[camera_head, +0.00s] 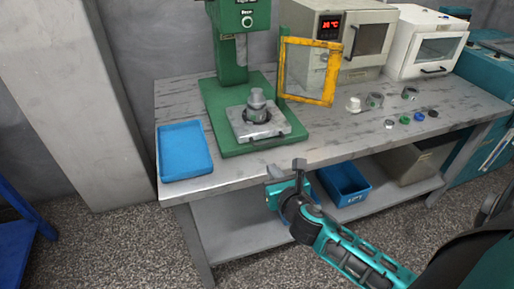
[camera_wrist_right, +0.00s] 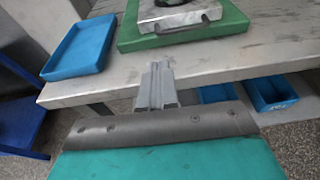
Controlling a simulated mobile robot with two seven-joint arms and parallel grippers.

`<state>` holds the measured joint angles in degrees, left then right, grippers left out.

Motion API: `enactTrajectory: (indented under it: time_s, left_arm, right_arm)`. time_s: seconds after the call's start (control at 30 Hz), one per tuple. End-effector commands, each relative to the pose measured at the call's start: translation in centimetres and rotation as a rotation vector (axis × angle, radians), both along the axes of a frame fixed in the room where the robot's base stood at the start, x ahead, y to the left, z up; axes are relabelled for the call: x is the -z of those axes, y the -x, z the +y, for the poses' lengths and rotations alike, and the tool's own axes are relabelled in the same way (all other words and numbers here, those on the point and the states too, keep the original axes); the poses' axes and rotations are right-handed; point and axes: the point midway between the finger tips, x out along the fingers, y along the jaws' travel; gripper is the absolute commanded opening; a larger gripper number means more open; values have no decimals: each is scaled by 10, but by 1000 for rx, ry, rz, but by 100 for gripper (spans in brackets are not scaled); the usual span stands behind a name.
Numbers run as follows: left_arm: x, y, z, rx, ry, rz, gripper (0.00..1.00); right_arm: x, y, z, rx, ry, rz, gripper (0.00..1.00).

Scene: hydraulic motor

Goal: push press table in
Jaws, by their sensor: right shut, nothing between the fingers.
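The press table (camera_head: 273,128) is a grey metal plate on the green base (camera_head: 243,147) of the green press (camera_head: 228,60). A grey stepped metal part (camera_head: 257,100) stands upright on it. The plate's front edge with a small handle also shows at the top of the right wrist view (camera_wrist_right: 180,20). My right gripper (camera_head: 299,163) is shut and empty, in front of the bench edge and apart from the press table. Its closed fingers show in the right wrist view (camera_wrist_right: 157,72), pointing toward the press. My left gripper is not in view.
A blue tray (camera_head: 184,151) lies left of the press. A yellow frame guard (camera_head: 308,72) stands open at the press's right. Several small parts (camera_head: 390,124) lie on the bench at right. Blue bins (camera_head: 344,184) sit on the lower shelf.

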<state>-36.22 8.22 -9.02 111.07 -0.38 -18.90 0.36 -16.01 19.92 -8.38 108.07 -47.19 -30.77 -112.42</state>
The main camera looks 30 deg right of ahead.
Motion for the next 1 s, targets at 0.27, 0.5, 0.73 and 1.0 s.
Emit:
enactTrajectory:
  time_s: [0.27,0.5,0.73,1.0]
  left_arm:
    - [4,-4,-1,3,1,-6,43]
    - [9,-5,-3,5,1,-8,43]
    - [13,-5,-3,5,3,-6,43]
    - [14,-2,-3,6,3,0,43]
  right_arm:
    - [13,-53,-14,2,-2,-6,0]
    - [24,-93,-24,2,-2,-5,0]
    - [29,-113,-29,1,-2,-4,0]
    - [29,-116,-30,0,-1,-3,0]
